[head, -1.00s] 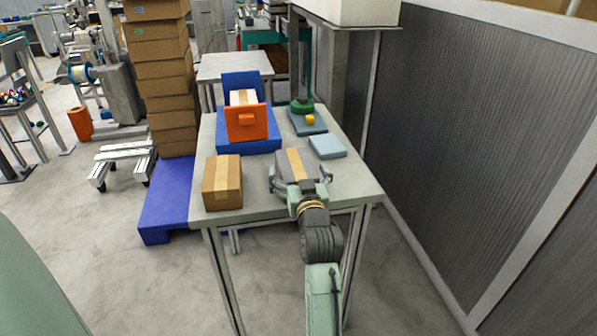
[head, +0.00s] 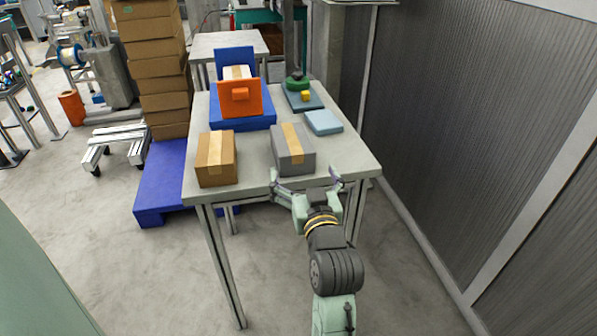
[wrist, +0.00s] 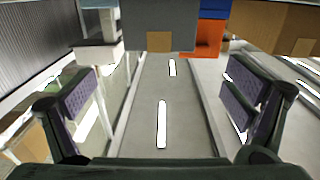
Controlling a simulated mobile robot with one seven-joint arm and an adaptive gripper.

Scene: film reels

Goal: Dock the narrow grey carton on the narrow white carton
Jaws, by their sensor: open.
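The narrow grey carton (head: 291,158), with a tan tape strip, stands on the near right part of the table. It also shows at the top of the wrist view (wrist: 190,22). The narrow white carton (head: 236,72), also taped, sits in a blue fixture behind an orange plate (head: 240,98); its lower part is hidden. My gripper (head: 306,182) is open and empty at the table's near edge, just in front of the grey carton and apart from it. In the wrist view its fingers (wrist: 160,103) are spread wide with nothing between them.
A brown carton (head: 216,160) stands left of the grey carton, with a gap between. A pale blue block (head: 324,122) and a blue-grey tray (head: 303,103) with green and yellow pieces lie behind on the right. A grey wall (head: 460,130) runs along the right.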

